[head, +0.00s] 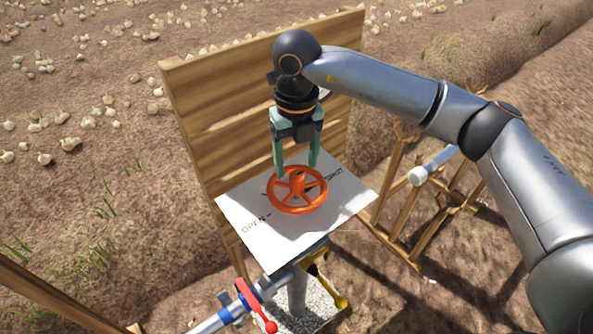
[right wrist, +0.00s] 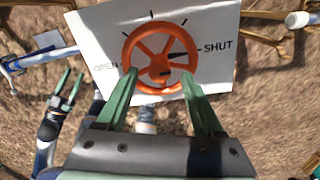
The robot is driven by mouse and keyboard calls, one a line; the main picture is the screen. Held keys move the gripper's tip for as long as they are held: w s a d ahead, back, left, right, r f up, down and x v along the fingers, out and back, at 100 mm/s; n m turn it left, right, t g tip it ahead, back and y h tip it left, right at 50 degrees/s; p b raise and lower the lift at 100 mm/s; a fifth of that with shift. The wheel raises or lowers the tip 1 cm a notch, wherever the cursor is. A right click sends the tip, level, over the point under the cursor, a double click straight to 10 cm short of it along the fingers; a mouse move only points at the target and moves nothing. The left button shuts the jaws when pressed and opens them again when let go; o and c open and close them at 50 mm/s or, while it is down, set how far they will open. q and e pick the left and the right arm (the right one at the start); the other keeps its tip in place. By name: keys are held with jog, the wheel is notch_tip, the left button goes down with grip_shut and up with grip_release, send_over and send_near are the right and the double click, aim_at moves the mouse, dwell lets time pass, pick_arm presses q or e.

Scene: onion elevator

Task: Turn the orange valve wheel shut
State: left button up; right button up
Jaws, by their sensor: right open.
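The orange valve wheel (head: 299,208) lies on a white plate (head: 262,246) marked OPEN and SHUT; several short black ticks run between the words. The wheel also shows in the right wrist view (right wrist: 190,38), with a dark mark on its spoke toward SHUT. My right gripper (head: 296,168) is open and points down at the wheel. In the right wrist view its green fingertips (right wrist: 159,74) lie across the near part of the rim; I cannot tell whether they touch it. My left gripper (right wrist: 69,84) shows at the left of the right wrist view, open and empty, away from the wheel.
A wooden plank panel (head: 205,120) stands behind the plate. Below the plate are a pipe with a red handle (head: 257,307) and a yellow handle (head: 329,288). A wooden frame with a grey pipe (head: 433,165) stands at right. Onions lie on the soil behind.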

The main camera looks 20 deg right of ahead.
aim_at(296, 173)
notch_tip(296, 173, up, 9)
jog(key=shift+f, duration=0.15)
dwell(0.5)
